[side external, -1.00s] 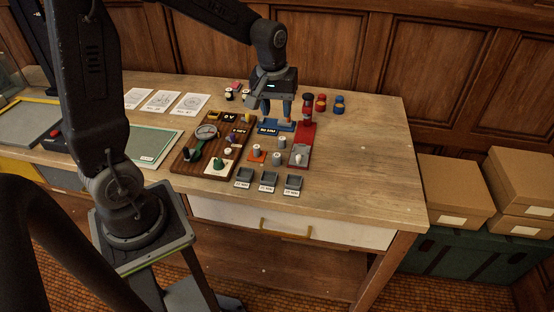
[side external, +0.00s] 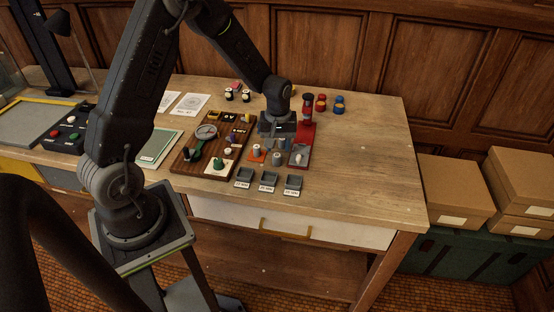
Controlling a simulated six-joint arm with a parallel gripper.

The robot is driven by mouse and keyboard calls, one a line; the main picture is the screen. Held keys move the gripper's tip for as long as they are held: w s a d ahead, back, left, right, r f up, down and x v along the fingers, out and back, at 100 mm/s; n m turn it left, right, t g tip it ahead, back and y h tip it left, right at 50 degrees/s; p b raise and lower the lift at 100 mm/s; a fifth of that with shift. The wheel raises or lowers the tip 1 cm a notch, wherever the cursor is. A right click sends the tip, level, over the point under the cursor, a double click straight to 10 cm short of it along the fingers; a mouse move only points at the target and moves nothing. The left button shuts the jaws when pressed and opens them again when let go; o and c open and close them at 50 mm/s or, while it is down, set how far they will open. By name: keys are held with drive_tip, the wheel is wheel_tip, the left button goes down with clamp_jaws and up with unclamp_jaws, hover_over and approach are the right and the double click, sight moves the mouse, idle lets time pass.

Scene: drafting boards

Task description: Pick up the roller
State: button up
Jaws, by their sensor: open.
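My gripper (side external: 277,139) points down, low over the middle of the bench, just left of a red stand (side external: 306,133). Its jaws are open, though the fingertips are small and dark here. It covers most of the blue tray that lies under it. I cannot clearly pick out the roller; a thing in the blue tray would be hidden by my gripper. Whether the fingers touch anything cannot be told.
Close in front are a pale cylinder on an orange square (side external: 257,156) and a grey cylinder (side external: 277,159). Small grey bins (side external: 268,179) line the front. A dark wooden board (side external: 187,164) with instruments lies left. Red and blue pieces (side external: 339,104) stand behind. The bench's right end (side external: 370,155) is clear.

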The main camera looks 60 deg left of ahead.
sight(277, 155)
wheel_tip(277, 155, down, 5)
drive_tip(key=shift+s+a+f, duration=0.1)
drive_tip(key=shift+s, duration=0.05)
drive_tip(key=c, duration=0.8)
